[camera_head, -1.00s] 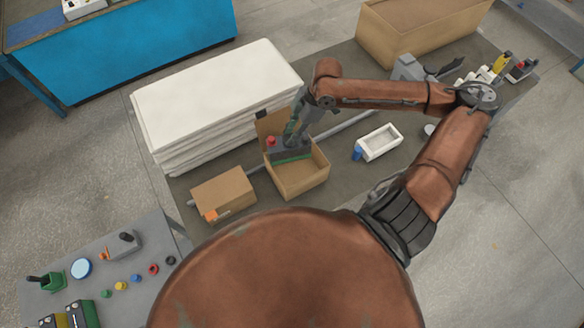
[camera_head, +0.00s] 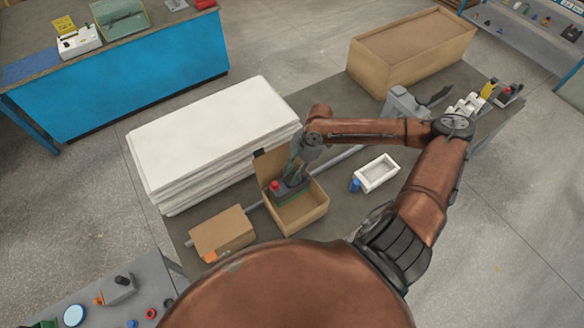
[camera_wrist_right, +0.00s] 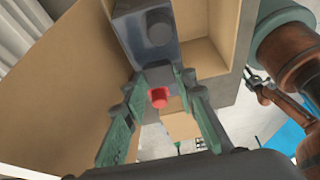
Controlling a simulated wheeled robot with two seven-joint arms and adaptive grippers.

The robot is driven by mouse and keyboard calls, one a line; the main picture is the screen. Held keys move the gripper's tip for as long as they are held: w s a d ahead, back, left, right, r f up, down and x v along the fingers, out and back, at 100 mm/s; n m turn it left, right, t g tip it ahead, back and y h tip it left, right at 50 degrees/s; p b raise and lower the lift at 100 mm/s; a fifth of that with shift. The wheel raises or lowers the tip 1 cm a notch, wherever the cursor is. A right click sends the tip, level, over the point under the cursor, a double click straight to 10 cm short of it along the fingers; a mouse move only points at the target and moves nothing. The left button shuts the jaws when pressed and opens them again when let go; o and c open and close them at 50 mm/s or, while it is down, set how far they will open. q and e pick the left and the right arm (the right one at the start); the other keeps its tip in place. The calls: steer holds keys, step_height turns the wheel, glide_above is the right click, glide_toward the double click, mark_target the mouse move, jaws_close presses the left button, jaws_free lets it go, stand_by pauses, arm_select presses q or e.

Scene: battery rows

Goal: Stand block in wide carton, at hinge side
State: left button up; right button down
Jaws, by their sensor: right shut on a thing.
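The block (camera_head: 291,189) looks like a battery, with a grey top, a green lower part, a red terminal and a dark terminal. It is upright inside the open wide carton (camera_head: 308,214), near the raised lid (camera_head: 264,168) on the hinge side. I cannot tell whether it touches the carton floor. My right gripper (camera_head: 295,172) comes from above and is shut on the block. In the right wrist view the fingers (camera_wrist_right: 166,100) flank the red terminal, and the block's grey top (camera_wrist_right: 145,50) shows beyond them. My left gripper is not in view.
A closed small carton (camera_head: 224,232) lies left of the wide carton. A white stack (camera_head: 213,135) stands behind. A white tray (camera_head: 378,172) and a blue cylinder (camera_head: 355,185) are to the right. A large carton (camera_head: 412,48) stands at the back.

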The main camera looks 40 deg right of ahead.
steer(key=shift+w+f, duration=0.15)
steer(key=shift+f, duration=3.95)
steer(key=c, duration=1.8)
jaws_free()
steer(key=shift+s+f, duration=0.15)
steer(key=shift+s, duration=0.05)
steer(key=shift+c, duration=0.2)
steer(key=v, duration=1.2)
steer(key=shift+a, duration=0.1)
